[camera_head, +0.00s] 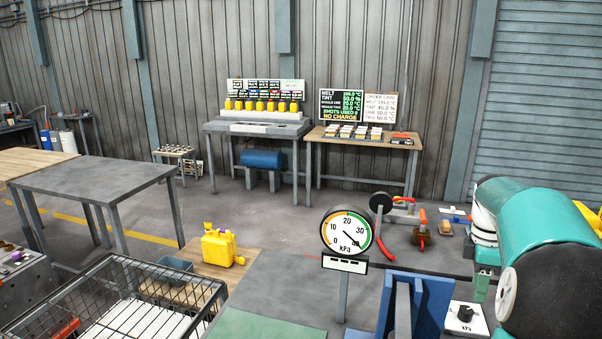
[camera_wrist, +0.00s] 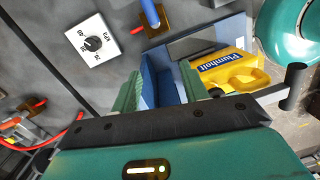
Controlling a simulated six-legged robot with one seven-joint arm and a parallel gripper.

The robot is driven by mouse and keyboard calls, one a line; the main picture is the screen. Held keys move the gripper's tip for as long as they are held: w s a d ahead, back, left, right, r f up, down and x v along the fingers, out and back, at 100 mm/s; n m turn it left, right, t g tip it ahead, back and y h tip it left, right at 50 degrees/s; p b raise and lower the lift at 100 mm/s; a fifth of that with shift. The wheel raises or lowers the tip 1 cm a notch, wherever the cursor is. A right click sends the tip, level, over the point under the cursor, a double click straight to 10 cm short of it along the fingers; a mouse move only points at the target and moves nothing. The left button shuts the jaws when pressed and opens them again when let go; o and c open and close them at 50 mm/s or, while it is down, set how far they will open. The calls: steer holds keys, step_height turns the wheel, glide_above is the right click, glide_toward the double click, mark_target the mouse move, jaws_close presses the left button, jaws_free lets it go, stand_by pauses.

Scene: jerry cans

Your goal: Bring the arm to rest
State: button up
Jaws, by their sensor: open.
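A yellow can labelled "Plumholt" (camera_wrist: 238,64) is just right of the fingers, and I see nothing held. The blue stand also shows in the head view (camera_head: 428,298), left of my arm. I cannot tell whether the fingers touch the stand.
A gauge on a post (camera_head: 346,232) stands left of the blue stand. A dial box (camera_head: 465,318) is close to my arm, and also in the wrist view (camera_wrist: 94,42). A yellow jerry can (camera_head: 220,248) stands behind a wire basket (camera_head: 105,305). Benches line the wall.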

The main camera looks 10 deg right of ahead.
steer(key=s+a+r+m+t+h, duration=0.1)
steer(key=a+r+m+t, duration=0.1)
steer(key=a, duration=0.8)
steer(key=a+r+m+t, duration=0.1)
steer(key=a+r+m, duration=0.15)
steer(key=a, duration=0.85)
steer(key=s+a+f+m+t, duration=0.1)
steer(key=s+a+m+t, duration=0.1)
steer(key=s+a, duration=0.3)
steer(key=s+a+f+m+t+y, duration=0.1)
steer(key=s+a, duration=0.4)
steer(key=a, duration=0.5)
steer(key=shift+s+a+f+m+t, duration=0.25)
steer(key=shift+f+m+t, duration=0.15)
steer(key=shift+f+m, duration=0.65)
